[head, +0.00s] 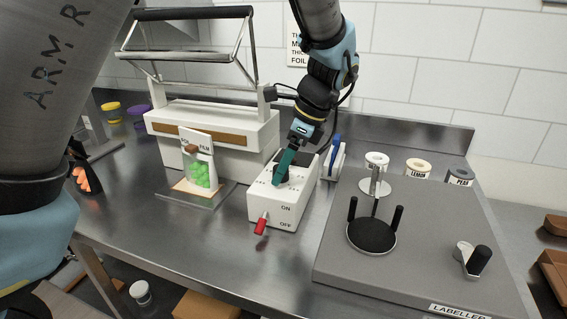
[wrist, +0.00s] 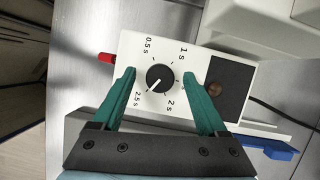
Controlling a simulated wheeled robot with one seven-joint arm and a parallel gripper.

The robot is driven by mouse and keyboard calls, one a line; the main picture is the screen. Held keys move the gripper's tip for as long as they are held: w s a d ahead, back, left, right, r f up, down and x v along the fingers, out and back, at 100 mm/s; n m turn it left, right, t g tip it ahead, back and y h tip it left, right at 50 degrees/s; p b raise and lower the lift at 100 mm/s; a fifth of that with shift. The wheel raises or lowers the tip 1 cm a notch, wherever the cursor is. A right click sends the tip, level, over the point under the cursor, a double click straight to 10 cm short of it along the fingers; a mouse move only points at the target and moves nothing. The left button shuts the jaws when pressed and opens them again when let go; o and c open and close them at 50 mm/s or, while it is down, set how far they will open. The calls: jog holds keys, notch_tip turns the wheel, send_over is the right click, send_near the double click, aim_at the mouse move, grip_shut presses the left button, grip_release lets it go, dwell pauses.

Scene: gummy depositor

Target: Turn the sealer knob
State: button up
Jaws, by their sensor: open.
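The sealer knob (wrist: 160,78) is a round black dial on top of a white control box (head: 290,206). In the wrist view its white pointer line aims at the lower left, near the 2.5s mark. The other readable marks are 0.5s, 1s and 2s. My gripper (head: 284,168) is over the box top; in the wrist view its green fingers (wrist: 158,75) are open, one on each side of the knob, with gaps between. I cannot tell their exact height over the box. In the head view the gripper largely hides the knob. The white sealer (head: 215,132) stands behind, its bar raised.
A red ON/OFF lever (head: 261,224) sticks out of the box front, near OFF. A bag of green gummies (head: 200,173) stands on the sealer's front plate. The grey labeller (head: 400,268) is at right, and a blue-handled tool (head: 334,155) stands close behind the box.

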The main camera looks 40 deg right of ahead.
jog(key=shift+c, duration=0.2)
grip_shut()
dwell(0.4)
jog(key=shift+r+n+p, duration=0.15)
jog(key=shift+n+p, duration=0.25)
jog(key=shift+w+r+n+g+y+p, duration=0.1)
jog(key=shift+n+g+y+p, duration=0.3)
jog(key=shift+n+p, duration=0.5)
jog(key=n+p, duration=0.1)
jog(key=n, duration=0.1)
jog(key=shift+d+n+g+p, duration=0.1)
jog(key=shift+n+g+p, duration=0.25)
jog(key=shift+n+g, duration=0.05)
jog(key=n+g+p, duration=0.1)
jog(key=n, duration=0.2)
jog(key=n+g+p, duration=0.1)
jog(key=n, duration=0.2)
jog(key=shift+w+f+y, duration=0.2)
jog(key=shift+y, duration=0.2)
jog(key=shift+n+g, duration=0.3)
